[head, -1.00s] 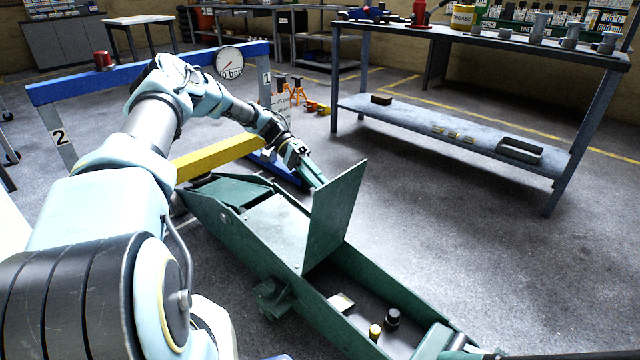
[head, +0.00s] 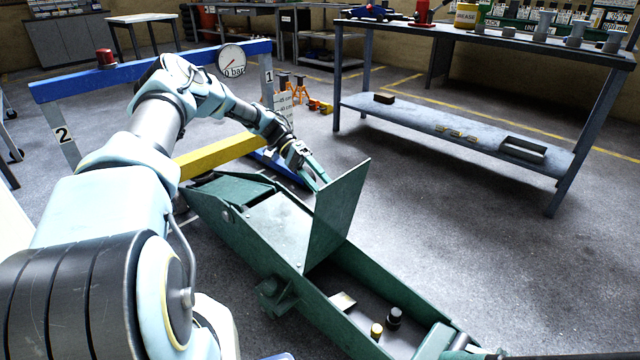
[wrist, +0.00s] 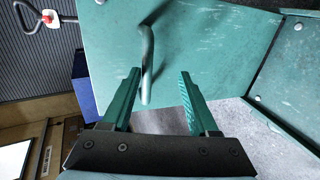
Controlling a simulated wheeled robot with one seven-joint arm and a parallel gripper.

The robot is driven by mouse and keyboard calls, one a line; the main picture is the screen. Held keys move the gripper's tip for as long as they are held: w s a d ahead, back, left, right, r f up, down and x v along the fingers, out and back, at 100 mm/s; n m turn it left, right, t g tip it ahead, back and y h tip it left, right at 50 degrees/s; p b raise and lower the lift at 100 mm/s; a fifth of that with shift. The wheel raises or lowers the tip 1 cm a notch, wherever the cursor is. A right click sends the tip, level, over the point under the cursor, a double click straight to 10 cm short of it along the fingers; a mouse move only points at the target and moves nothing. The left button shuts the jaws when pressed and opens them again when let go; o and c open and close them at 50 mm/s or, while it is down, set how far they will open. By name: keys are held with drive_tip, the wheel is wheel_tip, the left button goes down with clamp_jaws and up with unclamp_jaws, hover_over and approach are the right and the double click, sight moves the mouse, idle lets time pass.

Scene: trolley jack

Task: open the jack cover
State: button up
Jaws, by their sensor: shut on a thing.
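The green jack cover (head: 340,212) stands steeply raised from the green trolley jack (head: 228,238), and the bay beside it is open. In the wrist view the cover (wrist: 215,45) fills the middle, with a bent rod handle (wrist: 147,62) on its face. My gripper (head: 320,180) is at the far side of the raised cover, its tips partly hidden behind it.
A black-capped part (head: 394,317) and a yellow-capped part (head: 376,330) stand inside the open bay. A yellow beam (head: 220,156) and a blue press frame (head: 150,75) stand behind the jack. A workbench (head: 480,45) is at the right, with clear floor before it.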

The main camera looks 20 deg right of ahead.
drive_tip(key=shift+a+f, duration=0.1)
drive_tip(key=shift+f, duration=0.05)
drive_tip(key=v, duration=1.1)
drive_tip(key=shift+s, duration=0.1)
